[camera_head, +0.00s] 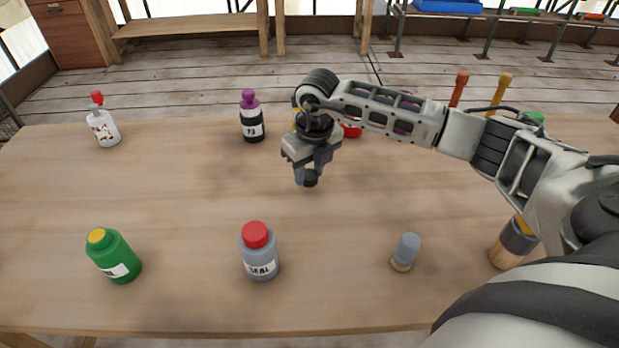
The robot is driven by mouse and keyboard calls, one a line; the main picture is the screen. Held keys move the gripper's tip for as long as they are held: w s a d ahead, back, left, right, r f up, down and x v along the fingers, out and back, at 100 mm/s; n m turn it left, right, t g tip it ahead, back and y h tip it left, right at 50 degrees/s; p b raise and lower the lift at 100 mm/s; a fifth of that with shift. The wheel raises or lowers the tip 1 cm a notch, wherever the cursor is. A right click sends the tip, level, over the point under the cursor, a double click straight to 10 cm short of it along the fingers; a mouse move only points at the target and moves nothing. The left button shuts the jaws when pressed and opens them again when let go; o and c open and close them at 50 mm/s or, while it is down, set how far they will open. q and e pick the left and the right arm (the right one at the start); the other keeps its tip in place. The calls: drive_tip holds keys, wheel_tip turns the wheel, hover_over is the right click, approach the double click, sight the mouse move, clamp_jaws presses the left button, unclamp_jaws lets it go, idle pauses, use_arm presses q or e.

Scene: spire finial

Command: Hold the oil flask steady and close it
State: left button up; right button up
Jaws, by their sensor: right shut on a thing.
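A green bottle (114,257) with a yellow top stands at the front left of the table. Its white label is only partly readable and seems to end in "IL", so it may be the oil flask. My right gripper (306,178) points down above the middle of the table, apart from the bottles. It is shut on a small dark thing, mostly hidden by the fingers, that I cannot identify. My left gripper is not in view.
A grey bottle (259,254) with a red cap stands front centre. A small grey-blue cylinder (406,252) stands to its right. A purple-topped bottle (252,120) and a white bottle (103,127) stand at the back. The table's left middle (150,190) is clear.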

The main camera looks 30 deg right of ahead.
drive_tip(key=s+a+r+b, duration=0.1)
drive_tip(key=s+a+r, duration=0.5)
drive_tip(key=s+r, duration=0.4)
drive_tip(key=s, duration=0.2)
drive_tip(key=shift+s+r+b, duration=0.25)
drive_tip(key=shift+s+b, duration=0.05)
drive_tip(key=shift+s, duration=0.05)
